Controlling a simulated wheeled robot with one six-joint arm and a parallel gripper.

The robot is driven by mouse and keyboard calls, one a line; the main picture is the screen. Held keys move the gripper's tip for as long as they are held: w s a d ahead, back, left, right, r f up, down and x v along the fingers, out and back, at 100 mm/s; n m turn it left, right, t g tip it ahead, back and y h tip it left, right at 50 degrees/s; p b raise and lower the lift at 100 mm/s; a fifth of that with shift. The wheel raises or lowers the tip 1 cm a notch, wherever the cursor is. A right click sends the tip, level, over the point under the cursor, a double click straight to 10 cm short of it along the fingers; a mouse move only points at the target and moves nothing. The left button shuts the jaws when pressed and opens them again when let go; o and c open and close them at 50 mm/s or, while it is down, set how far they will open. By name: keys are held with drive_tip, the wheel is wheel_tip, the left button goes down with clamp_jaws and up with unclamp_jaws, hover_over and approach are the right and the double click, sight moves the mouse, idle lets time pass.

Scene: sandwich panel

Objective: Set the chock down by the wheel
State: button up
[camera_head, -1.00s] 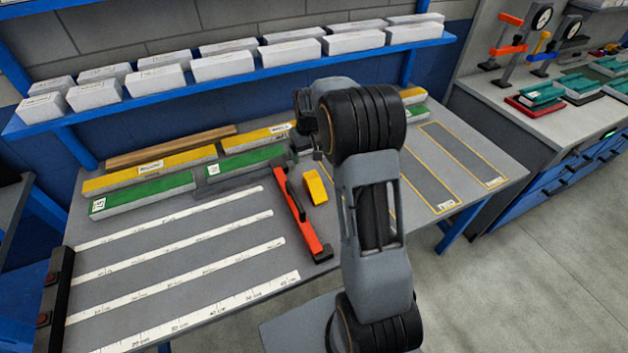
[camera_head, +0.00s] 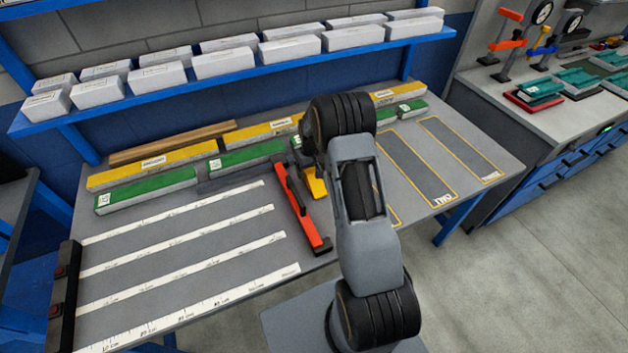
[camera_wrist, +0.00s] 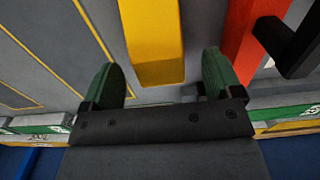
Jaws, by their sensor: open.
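A yellow wedge-like block (camera_head: 315,184), the only chock-like thing I see, is on the workbench just right of a red-orange bar; my arm hides part of it. In the wrist view the yellow block (camera_wrist: 151,40) reaches between the green fingers of my gripper (camera_wrist: 160,66). Gaps show on both sides, and I see no contact. My gripper is open; in the head view it is mostly hidden behind my arm. No wheel can be made out.
The red-orange bar (camera_head: 301,210) with a black handle lies close left of the block. Yellow and green long boxes (camera_head: 147,199) line the back of the workbench (camera_head: 225,245). White scale strips (camera_head: 200,307) lie at left. Outlined grey bays (camera_head: 450,160) at right are empty.

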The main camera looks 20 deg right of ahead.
sight(312, 172)
drive_tip(key=shift+s+d+f+p, duration=0.1)
drive_tip(key=shift+f+p, duration=0.35)
drive_tip(key=shift+f, duration=1.6)
drive_tip(key=shift+c, duration=0.5)
drive_tip(key=c, duration=1)
drive_tip(key=shift+c, duration=1.1)
drive_tip(key=shift+r, duration=0.15)
